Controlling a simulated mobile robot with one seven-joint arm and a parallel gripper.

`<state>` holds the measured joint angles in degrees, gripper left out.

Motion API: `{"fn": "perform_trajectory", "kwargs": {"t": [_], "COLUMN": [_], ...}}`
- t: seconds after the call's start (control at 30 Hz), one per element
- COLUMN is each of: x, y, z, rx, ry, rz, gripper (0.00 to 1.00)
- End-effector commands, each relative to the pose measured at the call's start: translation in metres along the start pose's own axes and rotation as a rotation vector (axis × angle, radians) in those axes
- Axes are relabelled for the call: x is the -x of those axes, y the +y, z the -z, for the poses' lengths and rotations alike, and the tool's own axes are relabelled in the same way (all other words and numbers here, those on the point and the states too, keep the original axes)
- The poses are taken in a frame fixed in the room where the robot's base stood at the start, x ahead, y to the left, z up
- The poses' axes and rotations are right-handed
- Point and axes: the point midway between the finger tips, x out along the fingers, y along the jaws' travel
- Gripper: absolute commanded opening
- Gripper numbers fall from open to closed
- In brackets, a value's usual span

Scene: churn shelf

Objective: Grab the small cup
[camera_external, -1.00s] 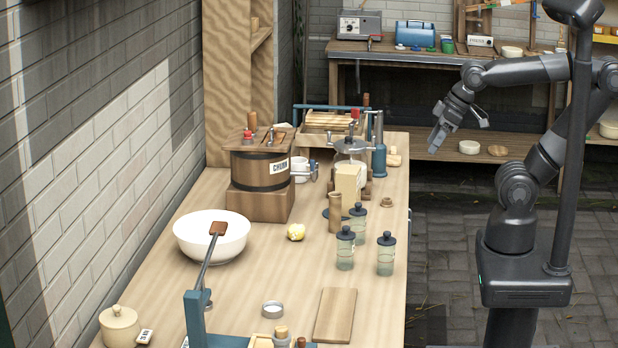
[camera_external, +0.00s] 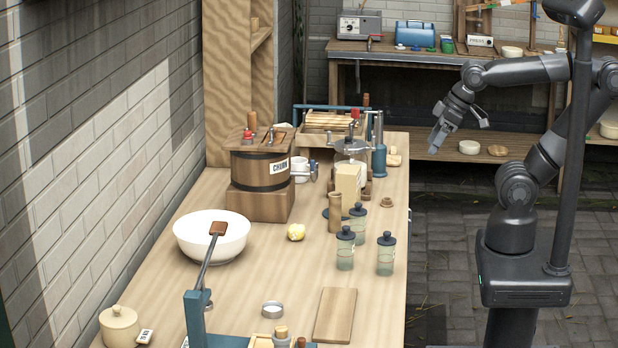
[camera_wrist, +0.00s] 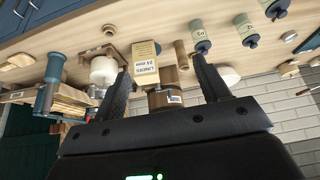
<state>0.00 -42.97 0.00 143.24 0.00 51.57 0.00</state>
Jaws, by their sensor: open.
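A small white cup (camera_external: 299,169) stands on the workbench just right of the wooden churn (camera_external: 262,168), partly hidden behind other items. I take it to be the small cup. I cannot pick it out clearly in the wrist view. My gripper (camera_external: 458,130) is open and empty, raised off the right side of the bench, well apart from the cup. In the wrist view its two fingers (camera_wrist: 161,75) are spread wide with nothing held between them.
A tan labelled box (camera_external: 348,183), a wooden cylinder (camera_external: 335,213) and lidded jars (camera_external: 386,254) stand along the bench's right side. A white bowl (camera_external: 212,236) sits on the left.

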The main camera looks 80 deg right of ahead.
Motion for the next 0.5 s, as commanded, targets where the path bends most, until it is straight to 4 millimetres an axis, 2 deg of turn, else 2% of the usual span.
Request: {"fn": "perform_trajectory", "kwargs": {"t": [0.13,0.23,0.37,0.5], "x": [0.000,-0.001,-0.006,-0.017], "y": [-0.001,-0.006,-0.022,-0.048], "z": [0.003,0.015,0.049,0.094], "rx": [0.005,0.032,0.100,0.194], "ry": [-0.001,-0.007,-0.018,-0.028], "rz": [0.001,0.007,0.022,0.046], "gripper": [0.68,0.68,0.68,0.68]}}
